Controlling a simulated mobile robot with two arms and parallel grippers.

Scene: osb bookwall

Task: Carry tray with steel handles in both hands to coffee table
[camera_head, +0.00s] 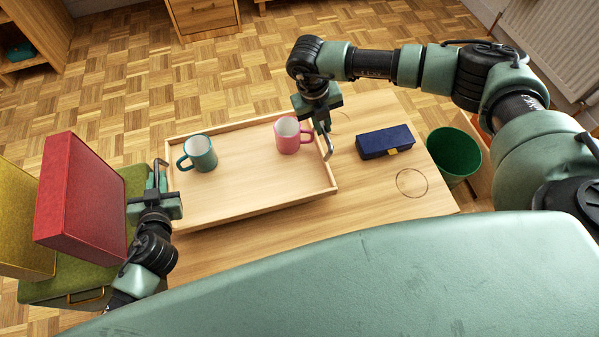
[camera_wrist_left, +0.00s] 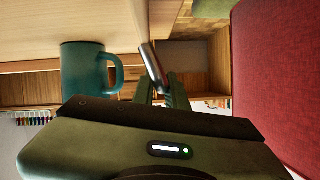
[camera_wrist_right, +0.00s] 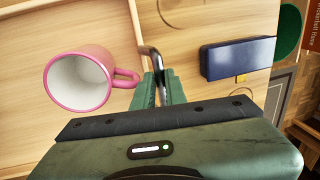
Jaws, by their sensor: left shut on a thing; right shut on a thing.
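The wooden tray (camera_head: 245,190) is over the wooden table in the head view, with a steel handle at each end. A teal mug (camera_head: 199,153) stands on its left part and a pink mug (camera_head: 288,135) on its right part. My left gripper (camera_head: 157,185) is shut on the left steel handle (camera_wrist_left: 153,66), with the teal mug beside it in the left wrist view (camera_wrist_left: 85,70). My right gripper (camera_head: 322,128) is shut on the right steel handle (camera_head: 328,147), which also shows in the right wrist view (camera_wrist_right: 152,58). I cannot tell whether the tray touches the table.
A dark blue case (camera_head: 384,142) lies on the table (camera_head: 400,190), right of the tray. A green bin (camera_head: 454,153) stands beyond the table's right edge. A red box (camera_head: 82,195) rises on a green box (camera_head: 70,287) at left, close to my left gripper. Parquet floor behind is open.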

